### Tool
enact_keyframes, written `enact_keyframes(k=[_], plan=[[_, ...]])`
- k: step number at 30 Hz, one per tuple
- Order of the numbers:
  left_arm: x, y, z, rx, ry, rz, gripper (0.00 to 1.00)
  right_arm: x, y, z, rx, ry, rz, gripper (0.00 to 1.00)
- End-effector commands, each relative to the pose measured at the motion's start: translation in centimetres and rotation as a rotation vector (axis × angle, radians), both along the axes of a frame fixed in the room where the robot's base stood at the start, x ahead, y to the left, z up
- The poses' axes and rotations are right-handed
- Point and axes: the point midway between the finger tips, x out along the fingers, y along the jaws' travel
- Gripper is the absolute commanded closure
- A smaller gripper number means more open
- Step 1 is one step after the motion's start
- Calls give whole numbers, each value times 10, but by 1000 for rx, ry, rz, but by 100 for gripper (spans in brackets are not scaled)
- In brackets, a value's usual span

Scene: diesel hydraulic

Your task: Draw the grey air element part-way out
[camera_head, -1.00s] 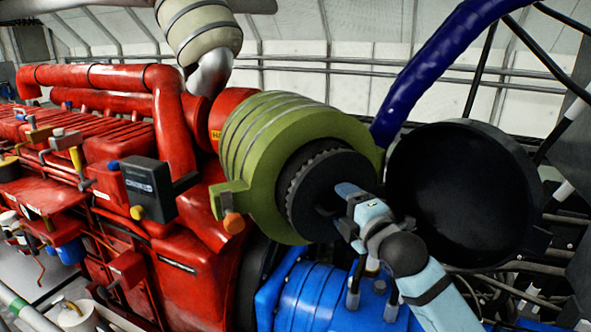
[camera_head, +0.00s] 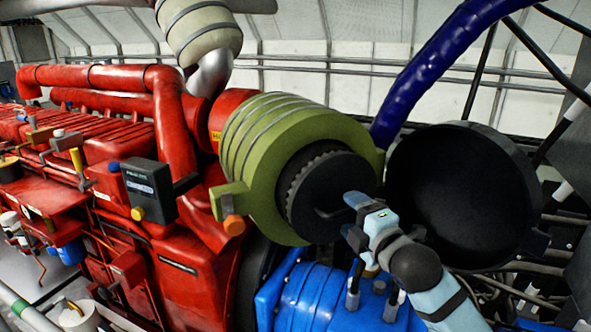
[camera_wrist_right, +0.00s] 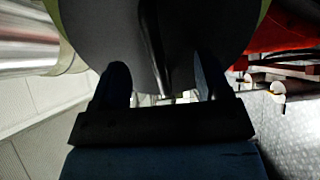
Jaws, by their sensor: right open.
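The grey air element (camera_head: 324,196) is a dark cylinder with a ribbed rim, seated in the mouth of the green air cleaner housing (camera_head: 262,145). Its end face has a dark bar-like handle (camera_head: 338,211). My right gripper (camera_head: 349,215) is open in front of the lower right of that face, its fingers pointing at the handle. In the right wrist view the grey end face (camera_wrist_right: 112,35) and the dark handle (camera_wrist_right: 155,45) lie beyond and between the two spread fingers, with nothing gripped. My left gripper is not in view.
A round black cover (camera_head: 455,195) stands open just right of the housing, close to my right wrist. A blue hose (camera_head: 425,85) runs above it. A blue machine part (camera_head: 310,295) lies below. The red engine (camera_head: 120,180) fills the left.

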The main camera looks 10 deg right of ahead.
Motion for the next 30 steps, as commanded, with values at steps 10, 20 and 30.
enact_keyframes(k=[10,20,30], plan=[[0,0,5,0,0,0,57,-20,-6,0,-1,0,0,30],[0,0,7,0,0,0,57,-40,-12,0,-1,1,0,30],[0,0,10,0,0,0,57,-57,-16,0,0,0,0,30]])
